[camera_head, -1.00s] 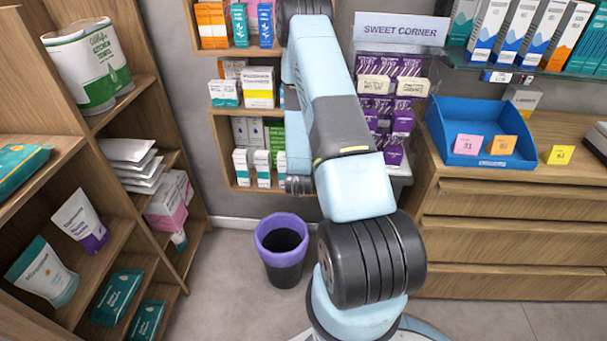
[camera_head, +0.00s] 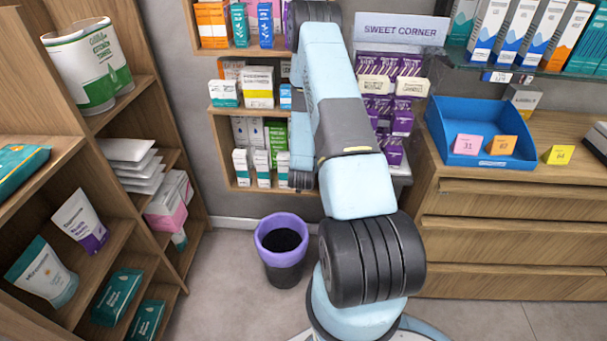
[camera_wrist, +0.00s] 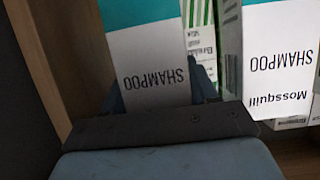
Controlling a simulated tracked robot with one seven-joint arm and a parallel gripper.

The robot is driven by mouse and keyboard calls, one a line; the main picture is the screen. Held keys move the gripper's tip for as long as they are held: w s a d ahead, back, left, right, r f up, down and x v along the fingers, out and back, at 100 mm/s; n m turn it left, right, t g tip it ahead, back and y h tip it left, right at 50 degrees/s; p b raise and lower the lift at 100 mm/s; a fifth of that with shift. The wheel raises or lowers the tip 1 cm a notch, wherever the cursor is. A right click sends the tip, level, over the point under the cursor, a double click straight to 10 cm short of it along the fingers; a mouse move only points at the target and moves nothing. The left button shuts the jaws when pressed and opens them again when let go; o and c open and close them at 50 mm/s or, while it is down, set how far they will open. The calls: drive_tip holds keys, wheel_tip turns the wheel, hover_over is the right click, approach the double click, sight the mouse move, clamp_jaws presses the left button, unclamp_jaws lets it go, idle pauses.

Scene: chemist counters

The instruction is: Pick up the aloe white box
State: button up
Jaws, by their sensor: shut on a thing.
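In the wrist view my gripper (camera_wrist: 158,92) is shut on a white box with a teal top (camera_wrist: 150,62), with a finger at each side. The box reads SHAMPOO upside down; no aloe label is legible on it. A similar teal and white shampoo box (camera_wrist: 275,65) stands to its right. A green and white box (camera_wrist: 201,45) shows between and behind them. In the head view the fingers are hidden behind my arm at the lower wall shelf, where several white boxes (camera_head: 261,168) stand.
A wooden shelf side (camera_wrist: 62,60) is close at the left in the wrist view. In the head view a purple-rimmed bin (camera_head: 281,250) stands on the floor below. A blue tray (camera_head: 478,130) is on the right counter, and stocked shelves (camera_head: 120,235) are at the left.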

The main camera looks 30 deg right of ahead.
drive_tip(key=c, duration=0.5)
drive_tip(key=shift+r, duration=0.15)
